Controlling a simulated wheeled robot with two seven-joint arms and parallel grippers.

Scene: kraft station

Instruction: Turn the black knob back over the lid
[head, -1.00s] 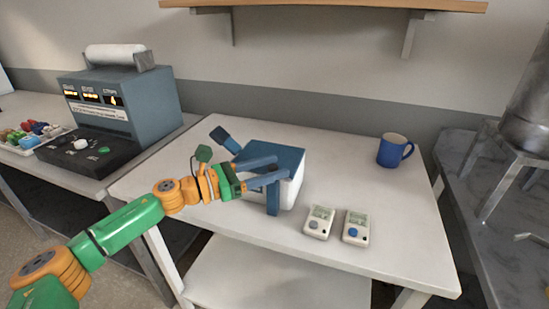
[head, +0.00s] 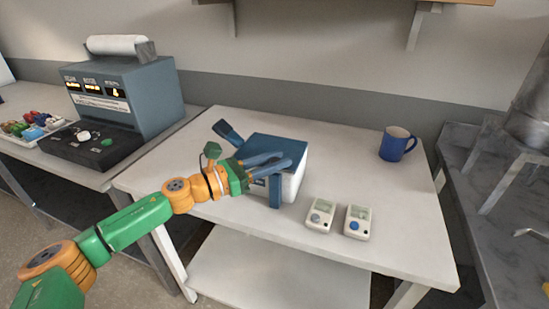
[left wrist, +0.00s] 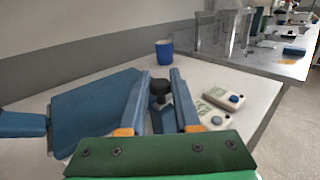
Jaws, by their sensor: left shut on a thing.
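A white box with a blue lid (head: 280,149) stands on the white table. The lid also shows in the left wrist view (left wrist: 92,108). The black knob (left wrist: 158,88) is between the fingers of my left gripper (left wrist: 160,86) in the left wrist view, near the fingertips. My left gripper (head: 285,160) reaches over the box's front from the left in the head view and is shut on the knob. The knob is hidden behind the fingers in the head view. My right gripper is not in view.
Two small white meters (head: 320,215) (head: 357,222) lie on the table in front of the box to the right. A blue mug (head: 395,145) stands at the back right. A grey machine (head: 125,95) is on the left bench.

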